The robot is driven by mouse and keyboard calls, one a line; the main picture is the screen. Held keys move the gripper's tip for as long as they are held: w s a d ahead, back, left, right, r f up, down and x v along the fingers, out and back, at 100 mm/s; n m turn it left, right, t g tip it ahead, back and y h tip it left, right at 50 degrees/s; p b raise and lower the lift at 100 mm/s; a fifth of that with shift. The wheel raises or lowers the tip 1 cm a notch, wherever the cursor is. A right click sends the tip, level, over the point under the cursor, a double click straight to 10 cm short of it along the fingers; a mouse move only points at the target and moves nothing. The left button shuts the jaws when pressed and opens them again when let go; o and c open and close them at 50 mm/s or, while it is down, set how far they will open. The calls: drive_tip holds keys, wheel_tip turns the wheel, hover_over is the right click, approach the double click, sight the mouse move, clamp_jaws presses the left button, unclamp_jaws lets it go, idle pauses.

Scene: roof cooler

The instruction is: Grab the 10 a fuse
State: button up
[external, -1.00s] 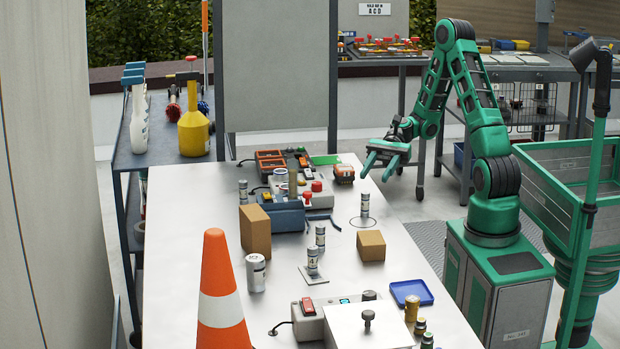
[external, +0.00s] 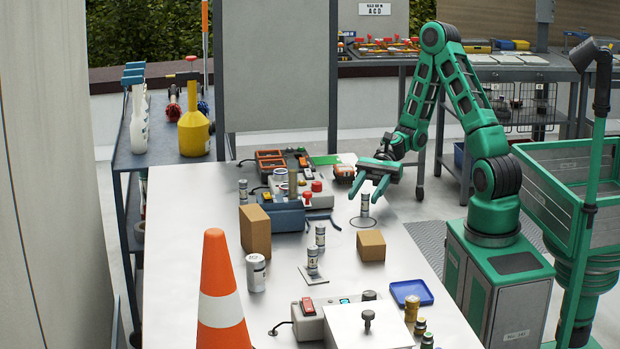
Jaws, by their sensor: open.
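Several silver cylindrical fuses stand on the white table; their ratings are too small to read, so I cannot tell which is the 10 A fuse. Other fuses stand at mid table (external: 320,238), on a small plate (external: 312,261), at the left front (external: 256,273) and at the back left (external: 243,191).
Cardboard boxes stand at right (external: 371,246) and left (external: 256,232) of the mid-table fuses. Blue-grey equipment (external: 283,217) stands behind. The table's left middle is clear.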

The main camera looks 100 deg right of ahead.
drive_tip(key=shift+w+a, duration=0.1)
drive_tip(key=shift+a, duration=0.05)
clamp_jaws()
drive_tip(key=shift+r, duration=0.1)
